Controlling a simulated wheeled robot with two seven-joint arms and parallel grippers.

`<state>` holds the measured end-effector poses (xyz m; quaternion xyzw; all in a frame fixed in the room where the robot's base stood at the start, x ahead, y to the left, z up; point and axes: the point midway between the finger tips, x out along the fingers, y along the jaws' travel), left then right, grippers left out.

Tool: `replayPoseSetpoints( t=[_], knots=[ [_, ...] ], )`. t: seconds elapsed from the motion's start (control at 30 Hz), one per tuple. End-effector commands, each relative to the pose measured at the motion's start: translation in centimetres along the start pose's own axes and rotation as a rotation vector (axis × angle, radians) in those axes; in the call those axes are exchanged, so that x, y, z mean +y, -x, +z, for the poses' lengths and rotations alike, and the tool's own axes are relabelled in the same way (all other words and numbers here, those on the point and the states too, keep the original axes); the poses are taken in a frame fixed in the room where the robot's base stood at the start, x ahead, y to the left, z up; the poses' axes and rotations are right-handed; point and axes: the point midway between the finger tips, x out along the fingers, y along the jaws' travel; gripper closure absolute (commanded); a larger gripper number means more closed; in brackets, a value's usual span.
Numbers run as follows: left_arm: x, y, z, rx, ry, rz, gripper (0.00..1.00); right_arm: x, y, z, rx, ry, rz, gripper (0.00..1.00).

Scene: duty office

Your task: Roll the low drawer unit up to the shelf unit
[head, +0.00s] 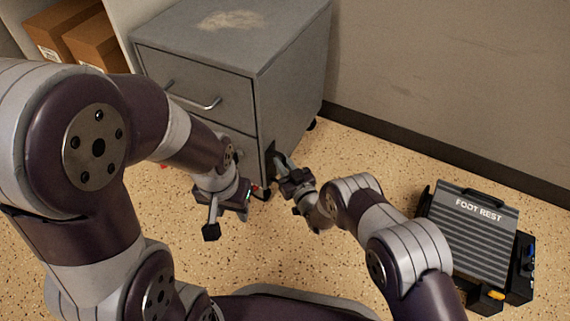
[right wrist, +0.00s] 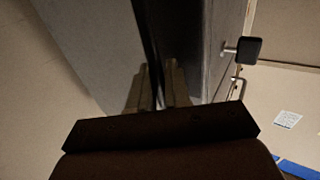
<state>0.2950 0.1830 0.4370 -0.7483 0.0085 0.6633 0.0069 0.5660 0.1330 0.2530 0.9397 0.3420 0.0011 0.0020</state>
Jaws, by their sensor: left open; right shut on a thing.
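The low drawer unit (head: 210,93) is a grey metal cabinet on casters with bar handles. It stands against the wall in the head view. The shelf unit (head: 121,25) shows its pale side panel just left of it; I cannot tell whether they touch. My right gripper (head: 279,163) is shut on the drawer unit at its near right side, low down. In the right wrist view its fingers (right wrist: 160,85) close at a dark vertical strip on the unit. My left gripper (head: 226,219) is open and empty, low in front of the unit's near corner. My left arm hides part of the front.
Cardboard boxes (head: 68,33) sit in the shelf unit. A ribbed foot rest (head: 470,235) stands on the floor at the right, by a dark bin (head: 523,265). The wall (head: 450,80) runs behind.

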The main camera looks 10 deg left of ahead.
Motion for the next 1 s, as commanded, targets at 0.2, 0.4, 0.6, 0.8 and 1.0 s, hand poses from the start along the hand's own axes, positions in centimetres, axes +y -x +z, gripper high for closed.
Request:
replayPoseSetpoints(
  t=[0.2,0.4,0.6,0.8,1.0],
  knots=[
    [0.0,-0.1,0.0,0.0,0.0,0.0,0.57,-0.3,-0.3,-0.1,0.001,0.002,-0.009,1.0],
    [0.0,-0.1,0.0,0.0,0.0,0.0,0.57,-0.3,-0.3,-0.1,0.002,0.003,-0.009,0.71],
    [0.0,0.2,0.0,0.0,0.0,0.0,0.57,-0.2,-0.1,-0.2,0.001,0.002,-0.006,0.71],
    [0.0,3.4,-0.4,0.0,0.0,0.0,0.57,-0.2,3.9,-1.0,-0.003,0.001,-0.006,0.71],
    [0.0,6.1,-0.7,0.0,0.0,0.0,0.57,-0.2,9.3,-0.8,-0.001,0.001,-0.006,0.71]
  ],
)
